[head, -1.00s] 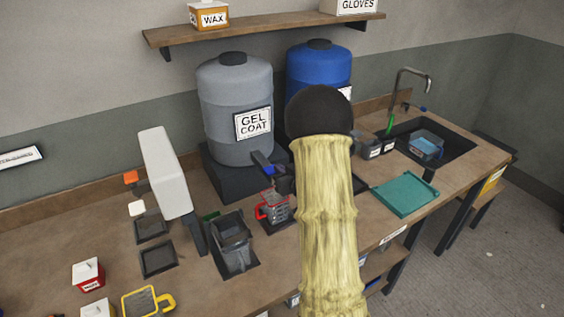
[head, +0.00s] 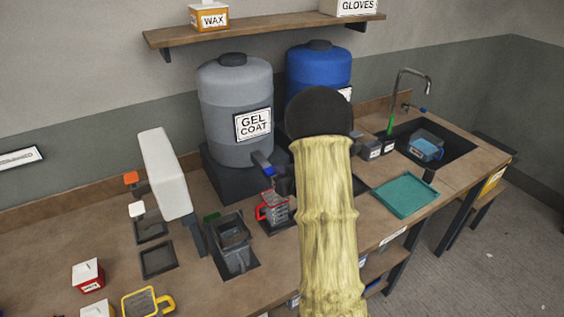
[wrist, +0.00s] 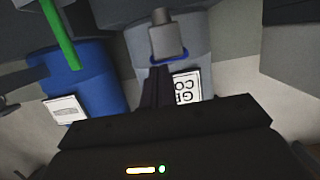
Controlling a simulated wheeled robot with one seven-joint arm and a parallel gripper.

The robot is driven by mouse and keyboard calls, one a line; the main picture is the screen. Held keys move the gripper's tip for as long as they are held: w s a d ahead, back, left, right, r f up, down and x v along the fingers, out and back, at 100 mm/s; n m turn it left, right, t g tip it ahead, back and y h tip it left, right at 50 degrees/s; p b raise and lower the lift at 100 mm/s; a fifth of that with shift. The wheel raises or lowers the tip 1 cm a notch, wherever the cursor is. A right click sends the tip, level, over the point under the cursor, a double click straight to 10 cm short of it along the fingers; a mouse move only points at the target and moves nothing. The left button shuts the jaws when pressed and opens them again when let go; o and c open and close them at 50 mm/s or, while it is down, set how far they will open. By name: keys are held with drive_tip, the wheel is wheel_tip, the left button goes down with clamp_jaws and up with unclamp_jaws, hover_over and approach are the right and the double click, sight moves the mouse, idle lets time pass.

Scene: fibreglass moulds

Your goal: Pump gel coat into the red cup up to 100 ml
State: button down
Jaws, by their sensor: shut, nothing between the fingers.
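The red cup (head: 275,211), a see-through measuring cup with red rim and handle, stands upright on a dark pad under the gel coat drum's spout (head: 263,164). Its fill level is too small to read. The grey gel coat drum (head: 232,95) stands at the back of the bench. My gripper (head: 284,186) is partly hidden by my arm, just right of the spout and above the cup's right side. In the wrist view the gripper (wrist: 155,84) is shut and empty, close to the grey spout head with its blue ring (wrist: 168,42). The cup is out of the wrist view.
A dark bin (head: 232,247) stands left of the cup, with a tall white-topped device (head: 164,172) beyond it. A blue drum (head: 319,72) stands behind my arm. A teal tray (head: 404,195) and a sink (head: 452,143) are at the right.

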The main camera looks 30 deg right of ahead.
drive_tip(key=shift+s+f, duration=0.1)
drive_tip(key=shift+f, duration=0.1)
drive_tip(key=s+r, duration=0.6)
drive_tip(key=s, duration=0.3)
drive_tip(key=shift+s+r+b, duration=0.25)
drive_tip(key=shift+r+b, duration=0.05)
drive_tip(key=shift+r, duration=0.1)
drive_tip(key=shift+s+d, duration=0.1)
drive_tip(key=shift+d, duration=0.05)
drive_tip(key=shift+d+f+p, duration=0.1)
drive_tip(key=shift+p, duration=0.4)
idle(0.4)
